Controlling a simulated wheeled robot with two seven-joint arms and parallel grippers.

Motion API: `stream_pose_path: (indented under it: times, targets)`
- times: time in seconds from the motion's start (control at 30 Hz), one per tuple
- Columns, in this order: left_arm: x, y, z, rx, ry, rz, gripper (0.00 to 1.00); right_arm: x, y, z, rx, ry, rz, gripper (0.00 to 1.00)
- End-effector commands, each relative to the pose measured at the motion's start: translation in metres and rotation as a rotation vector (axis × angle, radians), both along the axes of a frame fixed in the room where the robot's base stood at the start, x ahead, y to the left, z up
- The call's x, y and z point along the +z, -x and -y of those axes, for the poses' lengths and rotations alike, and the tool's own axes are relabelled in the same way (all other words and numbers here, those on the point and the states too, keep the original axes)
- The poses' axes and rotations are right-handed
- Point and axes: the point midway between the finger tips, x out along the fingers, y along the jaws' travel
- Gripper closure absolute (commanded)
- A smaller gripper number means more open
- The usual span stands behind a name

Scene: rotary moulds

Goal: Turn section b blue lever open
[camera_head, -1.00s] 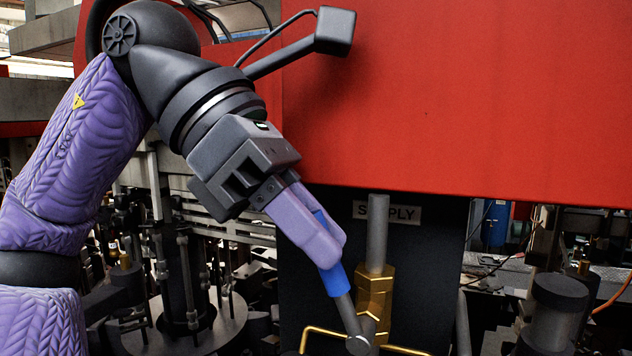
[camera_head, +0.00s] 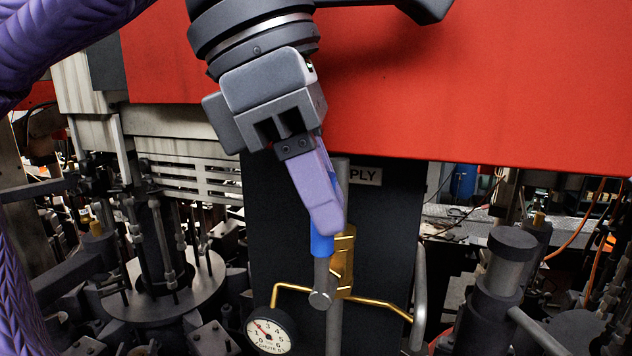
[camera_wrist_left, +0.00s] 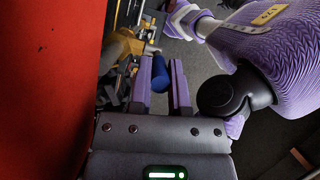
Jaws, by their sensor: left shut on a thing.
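The blue lever handle (camera_head: 320,243) stands nearly upright in the head view, on a grey stem above its round pivot (camera_head: 320,299). A brass valve body (camera_head: 343,262) is just behind and to the right of it. My left gripper (camera_head: 327,215) comes down from above and is shut on the blue handle, its fingers covering the upper part. In the left wrist view the blue handle (camera_wrist_left: 160,72) shows between the two purple fingers (camera_wrist_left: 161,90). My right gripper is not clearly visible in either view.
A large red panel (camera_head: 480,80) hangs above and behind. A dark panel with a partly covered supply label (camera_head: 365,176) stands behind the valve. A round gauge (camera_head: 270,331) and brass pipes (camera_head: 380,303) are below. Machine columns (camera_head: 497,275) crowd both sides.

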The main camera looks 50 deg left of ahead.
Motion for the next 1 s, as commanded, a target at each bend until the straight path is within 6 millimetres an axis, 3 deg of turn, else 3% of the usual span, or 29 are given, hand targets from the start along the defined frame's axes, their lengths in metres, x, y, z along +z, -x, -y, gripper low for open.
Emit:
stream_pose_path:
  times: [0.23, 0.27, 0.4, 0.83, 1.0]
  targets:
    - [-0.002, 0.000, 0.000, -0.001, -0.004, -0.007, 1.00, 0.000, 0.000, 0.000, 0.000, 0.001, 0.000, 0.41]
    - [-0.002, 0.000, 0.000, -0.001, -0.004, -0.007, 0.74, 0.000, 0.000, 0.000, 0.000, 0.001, 0.000, 0.41]
    - [-0.002, 0.000, 0.000, -0.001, -0.002, -0.005, 0.44, 0.000, 0.000, 0.001, 0.000, 0.001, 0.000, 0.41]
    - [0.000, 0.000, 0.000, 0.000, -0.001, -0.002, 0.43, 0.000, -0.001, 0.001, 0.000, 0.002, 0.001, 0.41]
    - [0.020, 0.005, -0.006, 0.002, 0.000, 0.000, 0.43, -0.004, -0.001, 0.001, 0.000, 0.002, 0.001, 0.41]
